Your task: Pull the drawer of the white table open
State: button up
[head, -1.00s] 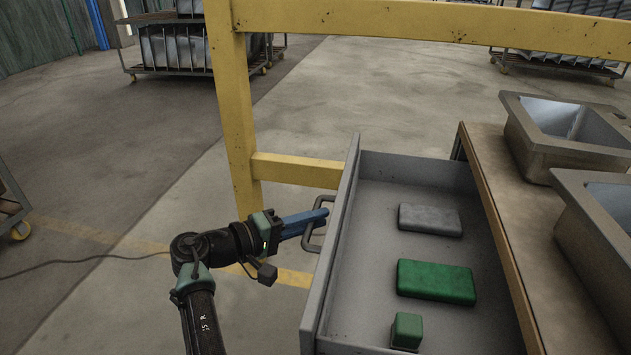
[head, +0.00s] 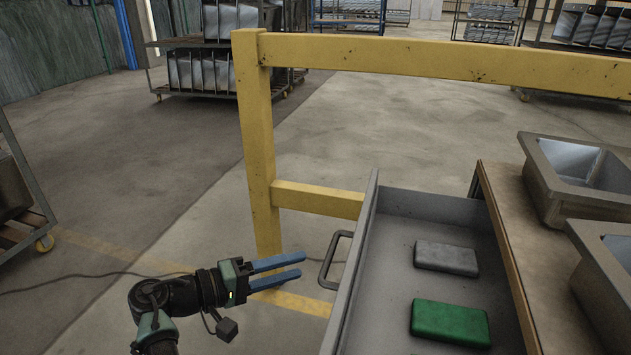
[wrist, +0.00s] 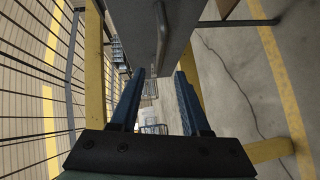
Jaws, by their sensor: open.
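The grey drawer (head: 395,229) is pulled out to the left from under the table's brown top (head: 541,262). Its dark bar handle (head: 331,262) sticks out from the drawer front. In the wrist view the handle (wrist: 162,38) is upright near the top centre, ahead of the fingers. My gripper (head: 302,266) is left of the handle, with its two blue fingers apart and empty, pointing at the drawer front. A gap separates the fingertips from the handle. The wrist view also shows my open gripper (wrist: 160,75).
The drawer holds a grey block (head: 446,257) and a green block (head: 450,323). Metal sinks (head: 575,182) stand on the table top. A yellow rail frame (head: 258,145) stands behind the gripper and drawer. Open floor lies to the left.

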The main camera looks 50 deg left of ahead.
jog(key=v, duration=0.4)
jog(key=shift+p, duration=0.35)
